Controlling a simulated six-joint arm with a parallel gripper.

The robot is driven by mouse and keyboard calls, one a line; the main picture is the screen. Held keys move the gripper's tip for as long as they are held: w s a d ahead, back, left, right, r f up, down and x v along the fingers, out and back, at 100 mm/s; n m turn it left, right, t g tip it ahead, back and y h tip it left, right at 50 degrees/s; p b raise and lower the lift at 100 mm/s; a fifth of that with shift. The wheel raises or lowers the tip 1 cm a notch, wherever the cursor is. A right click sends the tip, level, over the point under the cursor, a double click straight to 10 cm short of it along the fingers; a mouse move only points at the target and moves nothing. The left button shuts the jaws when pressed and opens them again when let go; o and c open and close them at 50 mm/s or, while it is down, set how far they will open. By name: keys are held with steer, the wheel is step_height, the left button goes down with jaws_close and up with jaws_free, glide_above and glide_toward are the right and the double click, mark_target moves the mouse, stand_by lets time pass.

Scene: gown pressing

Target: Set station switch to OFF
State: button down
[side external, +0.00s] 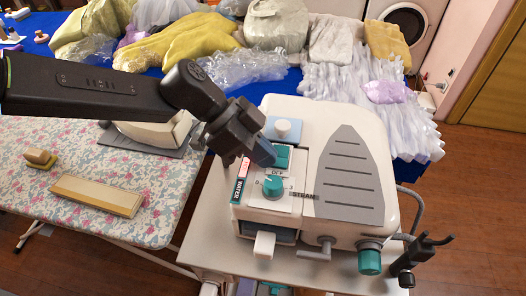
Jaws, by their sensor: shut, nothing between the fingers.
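The cream steam station (275,112) stands on a white stand right of centre. Its teal station switch (284,157) is on the top panel, just above a label reading OFF. My gripper (270,158) is shut and empty, with its tips at the left edge of the switch. I cannot tell whether they touch it. The tips hide part of the switch, and its tilt is too small to read.
A teal dial (272,187) marked STEAM sits just below the switch, and a white knob (283,129) above it. A floral ironing board (90,165) with a wooden block (97,195) is at left. Folded garments (340,70) crowd the blue table behind.

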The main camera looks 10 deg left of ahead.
steer(key=shift+w+f, duration=0.2)
steer(key=shift+w, duration=0.25)
steer(key=shift+w+r, duration=0.1)
steer(key=shift+r, duration=0.3)
steer(key=r, duration=0.3)
steer(key=a+r, duration=0.1)
steer(key=shift+s+r, duration=0.3)
steer(key=v, duration=0.8)
steer(key=shift+s+a+r, duration=0.2)
steer(key=shift+s+r, duration=0.05)
steer(key=shift+r, duration=0.05)
steer(key=s+a+r+n+t+y, duration=0.15)
steer(key=s+a+n, duration=0.25)
steer(key=a, duration=0.4)
steer(key=s+a+n+t+y, duration=0.25)
steer(key=s+a+n, duration=0.2)
steer(key=a, duration=0.35)
steer(key=s+a+n+t+y, duration=0.15)
steer(key=s+a+n, duration=0.25)
steer(key=a, duration=0.4)
steer(key=s+a+f+n+t+y, duration=0.1)
steer(key=s+a+f+n+y, duration=0.2)
steer(key=s+a+n, duration=0.2)
steer(key=shift+s+a+f+y, duration=0.35)
steer(key=shift+s+a, duration=0.6)
steer(key=shift+a, duration=0.25)
